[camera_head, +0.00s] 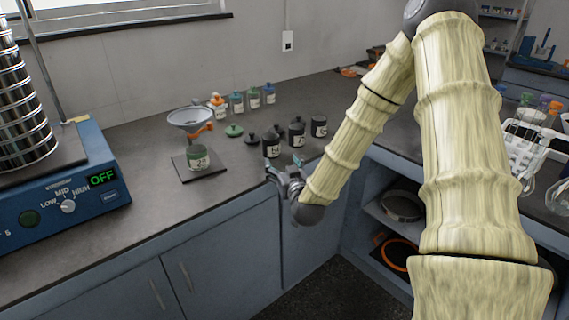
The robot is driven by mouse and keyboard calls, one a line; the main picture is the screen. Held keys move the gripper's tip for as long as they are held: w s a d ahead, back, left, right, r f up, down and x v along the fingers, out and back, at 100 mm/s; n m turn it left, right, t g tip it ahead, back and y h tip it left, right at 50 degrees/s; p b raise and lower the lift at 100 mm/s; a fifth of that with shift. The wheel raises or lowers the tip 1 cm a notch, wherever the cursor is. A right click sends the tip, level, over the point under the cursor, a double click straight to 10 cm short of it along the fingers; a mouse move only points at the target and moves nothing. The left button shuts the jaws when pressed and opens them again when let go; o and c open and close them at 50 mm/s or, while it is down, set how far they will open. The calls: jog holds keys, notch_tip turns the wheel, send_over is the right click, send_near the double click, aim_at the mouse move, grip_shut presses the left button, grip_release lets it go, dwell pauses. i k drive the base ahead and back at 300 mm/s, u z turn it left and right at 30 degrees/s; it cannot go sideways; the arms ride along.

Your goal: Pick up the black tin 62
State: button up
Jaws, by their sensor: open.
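Several black tins stand on the dark counter: a front one (272,145), a middle one (297,132) and a right one (319,126). Each has a pale label, but the numbers are too small to read surely, so I cannot tell which is 62. My gripper (273,170) is open at the counter's front edge, just in front of the front tin in the picture. I see nothing held. The exact gap between the fingers and that tin cannot be told.
Several coloured bottles (237,102) stand behind. A blue sieve shaker (65,190) showing OFF stands at left. The counter's front left is clear.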

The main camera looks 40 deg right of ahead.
aim_at(319, 123)
jog(key=z, duration=1.35)
